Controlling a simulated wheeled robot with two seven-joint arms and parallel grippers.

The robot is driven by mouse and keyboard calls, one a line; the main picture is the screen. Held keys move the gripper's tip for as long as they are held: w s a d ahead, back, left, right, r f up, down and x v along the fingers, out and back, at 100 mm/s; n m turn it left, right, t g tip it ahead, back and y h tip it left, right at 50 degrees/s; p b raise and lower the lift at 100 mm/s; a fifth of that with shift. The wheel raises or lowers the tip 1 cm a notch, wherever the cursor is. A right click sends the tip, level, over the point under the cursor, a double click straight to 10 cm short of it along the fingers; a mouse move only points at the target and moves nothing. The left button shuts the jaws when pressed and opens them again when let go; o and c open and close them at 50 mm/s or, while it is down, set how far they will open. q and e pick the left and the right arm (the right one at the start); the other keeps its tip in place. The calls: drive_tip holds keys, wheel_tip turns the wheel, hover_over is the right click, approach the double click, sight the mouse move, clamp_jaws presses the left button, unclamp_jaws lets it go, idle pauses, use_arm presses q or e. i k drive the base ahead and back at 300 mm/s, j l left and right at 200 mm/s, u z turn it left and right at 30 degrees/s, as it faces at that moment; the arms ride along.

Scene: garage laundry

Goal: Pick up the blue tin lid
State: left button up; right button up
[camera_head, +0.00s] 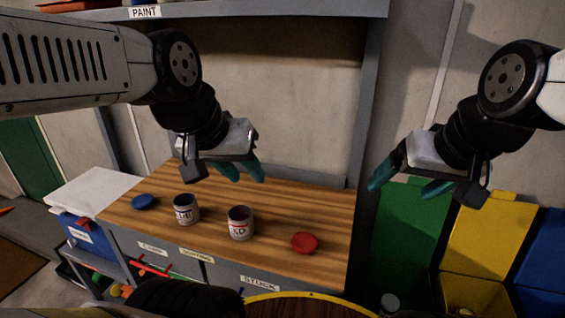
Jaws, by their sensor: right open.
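The blue tin lid (144,202) lies flat near the left end of the wooden worktop (276,204). To its right stand two open tins upright, one with a blue-lettered label (186,209) and one with a red-lettered label (240,223). A red lid (304,242) lies right of the tins. My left gripper (252,172) hangs above the worktop's back part, right of the blue lid and apart from it. My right gripper (405,183) is open and empty, beyond the worktop's right end.
A shelf marked PAINT (255,11) runs above the worktop. Green (408,226), yellow (488,236) and blue (545,250) bins stand at the right. A blue box with a white top (93,190) stands left of the worktop. The wood around the blue lid is clear.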

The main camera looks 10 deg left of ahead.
sight(142, 202)
drive_tip(key=j+u, duration=0.1)
drive_tip(key=u, duration=1.1)
drive_tip(key=k+j, duration=0.05)
